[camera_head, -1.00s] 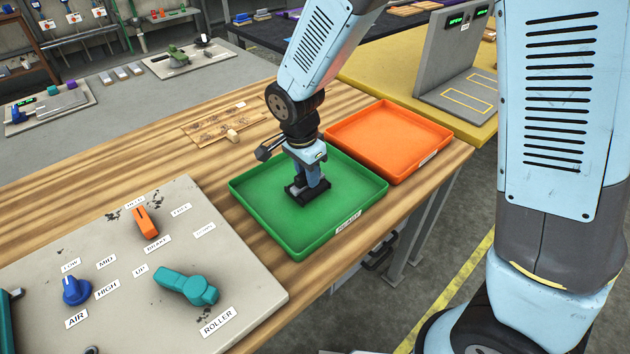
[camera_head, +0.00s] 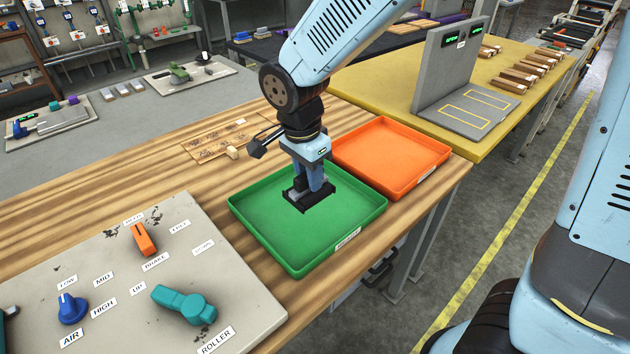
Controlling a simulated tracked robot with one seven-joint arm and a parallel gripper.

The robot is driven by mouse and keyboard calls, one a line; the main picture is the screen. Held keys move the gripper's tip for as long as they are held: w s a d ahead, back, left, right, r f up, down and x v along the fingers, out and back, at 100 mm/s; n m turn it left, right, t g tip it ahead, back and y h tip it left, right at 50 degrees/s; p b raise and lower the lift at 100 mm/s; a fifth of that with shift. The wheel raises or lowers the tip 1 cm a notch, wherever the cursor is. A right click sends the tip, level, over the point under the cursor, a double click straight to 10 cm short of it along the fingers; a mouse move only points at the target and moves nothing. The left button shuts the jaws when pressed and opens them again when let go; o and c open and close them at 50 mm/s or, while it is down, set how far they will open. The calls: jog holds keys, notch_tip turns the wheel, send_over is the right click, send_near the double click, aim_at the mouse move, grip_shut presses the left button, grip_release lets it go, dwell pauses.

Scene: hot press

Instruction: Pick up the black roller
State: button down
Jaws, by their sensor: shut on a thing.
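My gripper (camera_head: 311,192) points down over the green tray (camera_head: 263,235) on the wooden workbench. It is shut on a small dark piece (camera_head: 318,200) at its fingertips, which looks like the black roller. The fingers hide much of the piece, and its full shape is hard to tell. It appears a little above the tray floor. The rest of the green tray's visible floor is empty.
An empty orange tray (camera_head: 440,160) stands right behind the green one. A control panel (camera_head: 110,300) with a blue knob, an orange switch and a teal lever lies front left. A small wooden piece (camera_head: 232,152) is on the bench behind.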

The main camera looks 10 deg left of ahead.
jog(key=s+d+r, duration=0.2)
jog(key=s+r, duration=0.2)
jog(key=s, duration=0.5)
jog(key=shift+d+r, duration=0.3)
jog(key=shift+d, duration=0.05)
jog(key=shift+s, duration=0.1)
